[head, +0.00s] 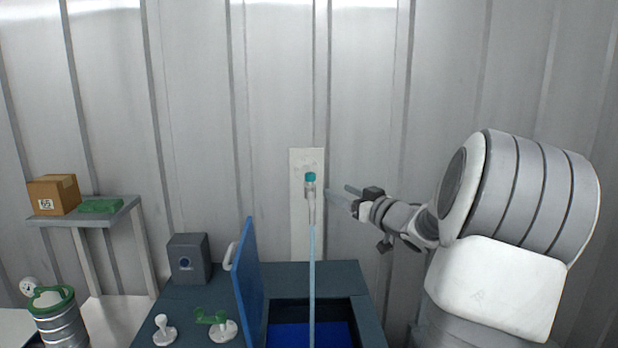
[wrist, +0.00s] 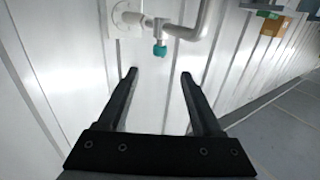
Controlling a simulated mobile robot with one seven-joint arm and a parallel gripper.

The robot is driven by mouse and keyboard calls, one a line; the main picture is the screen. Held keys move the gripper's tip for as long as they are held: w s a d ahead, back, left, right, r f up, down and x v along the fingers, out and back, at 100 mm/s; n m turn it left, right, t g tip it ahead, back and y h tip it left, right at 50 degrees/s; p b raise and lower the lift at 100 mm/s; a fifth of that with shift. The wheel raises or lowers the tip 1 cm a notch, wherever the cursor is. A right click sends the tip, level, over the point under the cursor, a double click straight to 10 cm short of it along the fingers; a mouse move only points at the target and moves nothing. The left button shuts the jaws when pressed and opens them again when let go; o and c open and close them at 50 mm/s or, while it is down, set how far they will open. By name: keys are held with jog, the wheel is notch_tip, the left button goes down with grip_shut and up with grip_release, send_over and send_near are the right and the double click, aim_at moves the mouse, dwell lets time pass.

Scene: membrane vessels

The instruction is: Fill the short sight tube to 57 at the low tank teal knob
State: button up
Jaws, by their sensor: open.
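The teal knob (head: 311,177) sits on a fitting on a pale wall plate (head: 306,240) in the head view. A light blue vertical stream or tube (head: 312,270) runs from below it down into a tank (head: 350,300) with a blue interior; which of the two I cannot tell. The knob also shows in the wrist view (wrist: 159,51), on a short branch of a white pipe (wrist: 193,30). My gripper (wrist: 158,75) is open and empty, with the knob beyond its fingertips and apart from them. In the head view my gripper (head: 346,198) is just right of the knob. No scale is readable.
A raised blue lid (head: 249,280) stands left of the tank opening. A grey box (head: 188,258), a white knob (head: 164,330) and a green-handled valve (head: 217,325) sit left of it. A shelf (head: 85,217) holds a cardboard box (head: 53,195). A metal canister (head: 58,318) stands lower left.

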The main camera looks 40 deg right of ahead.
aim_at(313, 178)
jog(key=w, duration=0.4)
jog(key=w+d+p, duration=0.1)
jog(key=w, duration=0.4)
jog(key=w+d, duration=0.1)
jog(key=w, duration=0.4)
jog(key=shift+d+p, duration=0.25)
jog(key=shift+p, duration=0.15)
grip_shut()
